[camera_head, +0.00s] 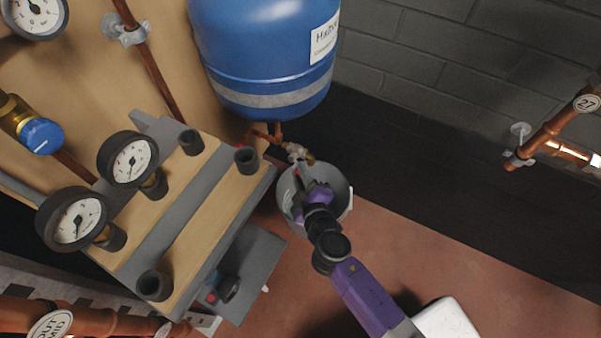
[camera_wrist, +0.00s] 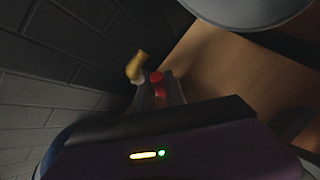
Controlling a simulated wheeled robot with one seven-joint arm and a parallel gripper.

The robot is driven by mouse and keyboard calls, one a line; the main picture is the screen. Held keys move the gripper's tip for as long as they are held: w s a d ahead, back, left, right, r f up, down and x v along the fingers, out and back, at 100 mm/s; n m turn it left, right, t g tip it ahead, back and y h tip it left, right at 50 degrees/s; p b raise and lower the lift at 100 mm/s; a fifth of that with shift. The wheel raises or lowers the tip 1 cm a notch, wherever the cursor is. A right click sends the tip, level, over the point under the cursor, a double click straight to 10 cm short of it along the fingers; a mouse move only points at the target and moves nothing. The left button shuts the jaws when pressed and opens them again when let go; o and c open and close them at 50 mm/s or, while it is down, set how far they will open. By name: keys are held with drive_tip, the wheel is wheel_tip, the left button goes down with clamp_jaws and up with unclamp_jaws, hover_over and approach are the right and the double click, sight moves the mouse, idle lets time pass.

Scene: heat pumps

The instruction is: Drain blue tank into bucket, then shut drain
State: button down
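The blue tank (camera_head: 265,50) hangs on the wall at the top of the head view, with a copper pipe and a brass drain valve (camera_head: 299,153) below it. The grey bucket (camera_head: 341,183) stands on the floor under the valve. My gripper (camera_head: 302,176) is over the bucket, just below the valve. In the wrist view my gripper's fingertips (camera_wrist: 160,92) are close around the red valve handle (camera_wrist: 157,77), with the brass outlet (camera_wrist: 135,66) beside it. I cannot tell whether the fingers press on the handle. No water flow is visible, and the bucket's inside is mostly hidden.
A wooden and grey stand (camera_head: 200,215) with gauges (camera_head: 128,159) and dark pipe caps is left of the bucket. A labelled copper pipe (camera_head: 560,118) runs along the right wall. The reddish floor (camera_head: 480,265) at lower right is mostly clear.

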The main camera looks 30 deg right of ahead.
drive_tip(key=r+p, duration=0.1)
drive_tip(key=p, duration=0.2)
drive_tip(key=shift+n+g+p, duration=0.3)
drive_tip(key=g+p, duration=0.1)
drive_tip(key=p, duration=0.3)
drive_tip(key=shift+r+n, duration=0.2)
drive_tip(key=shift+n, duration=0.2)
drive_tip(key=shift+s+h+p, duration=0.1)
drive_tip(key=shift+h+p, duration=0.2)
drive_tip(key=shift+p, duration=0.05)
drive_tip(key=shift+f+g, duration=0.2)
drive_tip(key=shift+g, duration=0.1)
drive_tip(key=c, duration=1.7)
unclamp_jaws()
drive_tip(key=shift+p+v, duration=0.85)
drive_tip(key=shift+v, duration=3.05)
